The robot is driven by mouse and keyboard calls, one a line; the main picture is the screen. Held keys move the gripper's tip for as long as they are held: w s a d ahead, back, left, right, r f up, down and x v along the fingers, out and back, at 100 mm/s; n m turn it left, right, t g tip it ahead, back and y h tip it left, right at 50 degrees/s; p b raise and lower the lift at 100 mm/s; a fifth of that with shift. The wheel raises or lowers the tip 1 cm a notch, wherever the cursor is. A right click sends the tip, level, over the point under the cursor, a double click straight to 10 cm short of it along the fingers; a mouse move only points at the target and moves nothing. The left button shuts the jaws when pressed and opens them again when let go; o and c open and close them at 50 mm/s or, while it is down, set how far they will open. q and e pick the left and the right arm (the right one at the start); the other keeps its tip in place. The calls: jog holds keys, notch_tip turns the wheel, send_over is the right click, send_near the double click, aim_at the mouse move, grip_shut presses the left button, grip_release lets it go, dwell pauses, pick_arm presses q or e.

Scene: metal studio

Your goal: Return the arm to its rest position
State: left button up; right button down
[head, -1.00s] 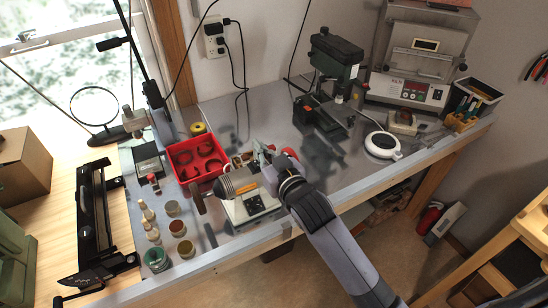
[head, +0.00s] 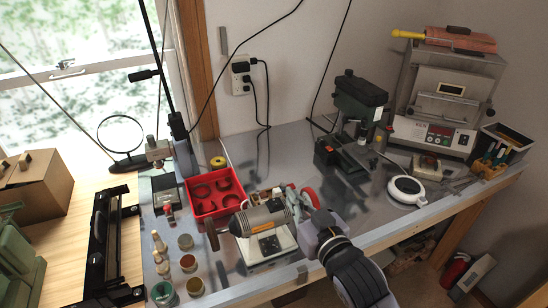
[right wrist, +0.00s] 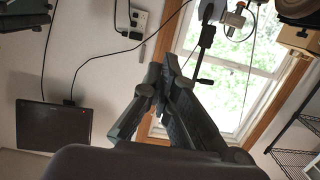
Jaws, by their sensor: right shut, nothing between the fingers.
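My right arm comes in from the lower right in the head view. Its gripper (head: 298,203) is above the bench, just right of the grey bench motor (head: 262,217), and hides part of the bench behind it. In the right wrist view the dark fingers (right wrist: 160,82) come together at their tips with nothing between them. That view faces the wall and window, not the bench top. My left arm and gripper are not in view.
The metal bench (head: 300,150) holds a red bin (head: 216,192), several small jars, a green drill press (head: 358,105), a white round device (head: 406,190) and a grey furnace (head: 445,95). A wall outlet (head: 241,77) has hanging cords. Bare metal shows around the drill press.

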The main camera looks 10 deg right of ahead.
jog(key=s+d+f+g+h, duration=0.25)
jog(key=s+f+g, duration=0.35)
jog(key=s+f, duration=0.5)
jog(key=s+d+f+g, duration=0.3)
jog(key=s+f+g, duration=0.3)
jog(key=s+f, duration=0.6)
jog(key=s+f+g+b, duration=0.1)
jog(key=s+f+b, duration=0.1)
jog(key=f, duration=1.2)
jog(key=s+f+g+b, duration=0.1)
jog(key=f+b, duration=0.1)
jog(key=f, duration=1.2)
jog(key=s+d+f+g+b, duration=0.1)
jog(key=s+d+f+b, duration=0.1)
jog(key=s+f, duration=1.5)
notch_tip(320, 180, down, 3)
jog(key=shift+d+r+h+b, duration=0.2)
jog(key=shift+d+h+b, duration=0.15)
jog(key=shift+d, duration=0.25)
